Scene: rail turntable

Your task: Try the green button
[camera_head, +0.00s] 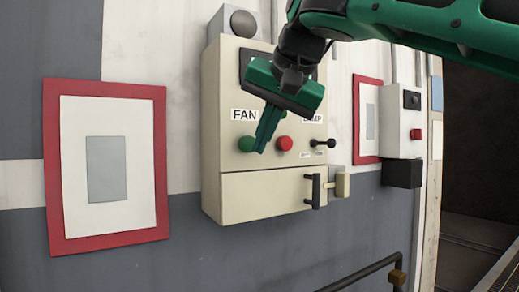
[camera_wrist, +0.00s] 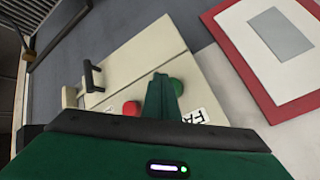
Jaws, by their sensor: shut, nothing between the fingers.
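The green button (camera_head: 246,144) is on the beige control box (camera_head: 225,185), below the FAN label (camera_head: 244,114). My green gripper (camera_head: 262,147) is shut and empty, with its tips just right of the green button in the head view. In the wrist view, my gripper's fingers (camera_wrist: 160,82) partly cover the green button (camera_wrist: 178,87), which shows at their right side. I cannot tell whether the tips touch the button or the panel.
A red button (camera_head: 284,143) and a black toggle lever (camera_head: 322,143) are to the right on the box. A drawer-like lower panel has a black handle (camera_head: 315,190). Red-framed panels (camera_head: 105,235) flank the box. A smaller box (camera_head: 404,120) and a dark rail (camera_head: 365,272) are at right.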

